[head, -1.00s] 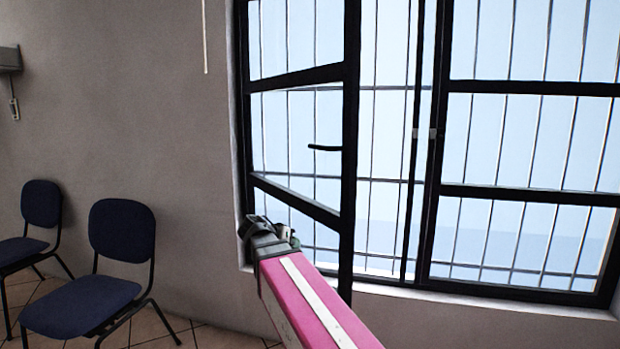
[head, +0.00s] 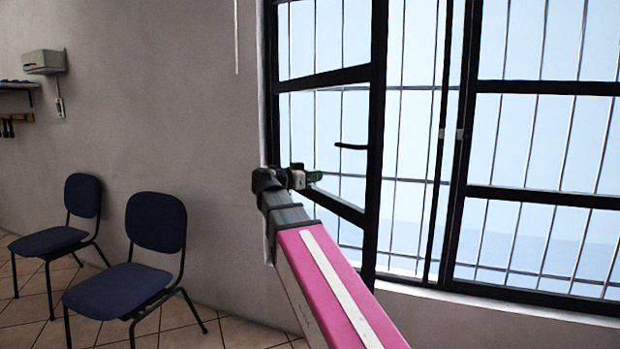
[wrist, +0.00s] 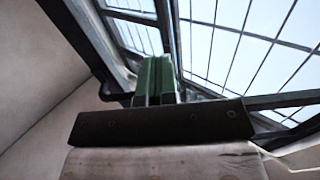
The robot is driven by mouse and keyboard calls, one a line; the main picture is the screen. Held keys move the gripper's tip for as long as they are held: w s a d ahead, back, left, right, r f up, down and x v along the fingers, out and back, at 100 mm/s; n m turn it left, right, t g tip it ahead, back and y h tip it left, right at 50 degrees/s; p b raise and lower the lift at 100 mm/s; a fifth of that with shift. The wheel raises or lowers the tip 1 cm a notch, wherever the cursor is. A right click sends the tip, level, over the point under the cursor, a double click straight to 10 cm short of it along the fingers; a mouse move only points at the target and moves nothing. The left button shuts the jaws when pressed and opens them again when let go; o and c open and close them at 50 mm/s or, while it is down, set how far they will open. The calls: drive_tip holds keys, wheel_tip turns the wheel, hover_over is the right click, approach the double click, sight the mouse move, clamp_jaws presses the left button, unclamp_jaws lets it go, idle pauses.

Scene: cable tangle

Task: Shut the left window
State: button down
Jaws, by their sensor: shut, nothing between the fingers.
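The left window (head: 378,130) is a black-framed casement that stands open, swung into the room from its left side. A gap with bars shows between its free edge and the middle post (head: 458,170). Its curved black handle (head: 351,146) sits near the free edge. My gripper (head: 314,177) is shut and empty, in front of the lower left part of this window, below and left of the handle. In the wrist view, its green fingers (wrist: 154,80) are together, with dark window frame bars around them. I cannot tell whether they touch the frame.
The right window (head: 545,145) has a black frame with bars behind. Two blue chairs, the nearer one (head: 155,222) and the farther one (head: 83,195), stand by the wall at left. A white cord (head: 236,40) hangs left of the window. A white sill (head: 480,310) runs below.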

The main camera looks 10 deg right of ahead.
sight(346, 171)
drive_tip(key=x, duration=0.9)
drive_tip(key=shift+w+d, duration=0.15)
drive_tip(key=shift+d, duration=0.15)
drive_tip(key=shift+d, duration=0.1)
